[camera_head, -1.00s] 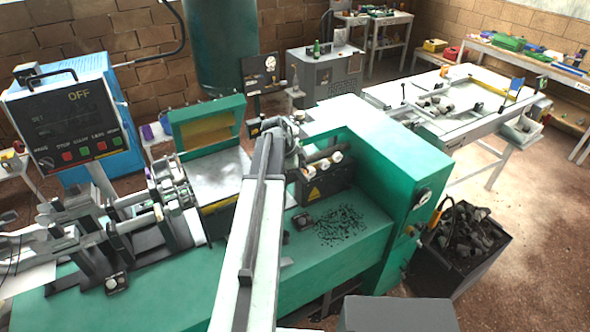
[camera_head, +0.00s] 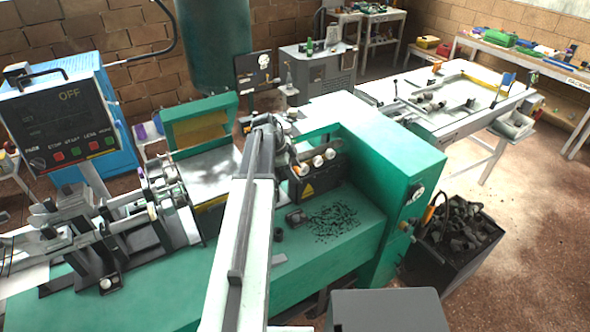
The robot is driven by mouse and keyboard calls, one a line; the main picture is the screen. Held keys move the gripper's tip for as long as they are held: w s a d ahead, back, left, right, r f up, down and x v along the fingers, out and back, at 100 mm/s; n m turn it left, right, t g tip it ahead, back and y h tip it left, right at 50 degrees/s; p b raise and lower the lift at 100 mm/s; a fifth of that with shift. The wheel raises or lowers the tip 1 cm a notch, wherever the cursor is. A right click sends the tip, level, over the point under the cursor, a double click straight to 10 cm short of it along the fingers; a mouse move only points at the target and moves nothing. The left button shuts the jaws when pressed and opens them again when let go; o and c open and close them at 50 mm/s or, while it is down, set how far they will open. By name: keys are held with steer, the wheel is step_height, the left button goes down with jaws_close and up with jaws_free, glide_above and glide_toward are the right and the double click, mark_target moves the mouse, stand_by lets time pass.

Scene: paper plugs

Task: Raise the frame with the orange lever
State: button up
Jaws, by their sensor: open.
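My arm rises from the bottom middle, and my gripper (camera_head: 266,124) is at its far end, small and dark, in front of the green machine (camera_head: 330,262). It looks empty; its fingertips are hard to make out. A slim orange handle (camera_head: 429,213), perhaps the orange lever, stands at the machine's right side by the black bin, well to the right of my gripper. A green frame with a yellow-brown panel (camera_head: 200,124) stands tilted up behind the machine bed, left of my gripper. I cannot tell whether this is the task's frame.
A control box (camera_head: 62,118) reading OFF stands at the left, above metal clamps and rods. Dark bits (camera_head: 334,220) lie on the machine bed. The black bin (camera_head: 455,262) holds dark scraps. A white table (camera_head: 470,118) stands behind right. Brown floor is open at the right.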

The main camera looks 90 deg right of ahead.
steer(key=p+v, duration=0.7)
steer(key=shift+w+r, duration=0.25)
steer(key=shift+r, duration=0.05)
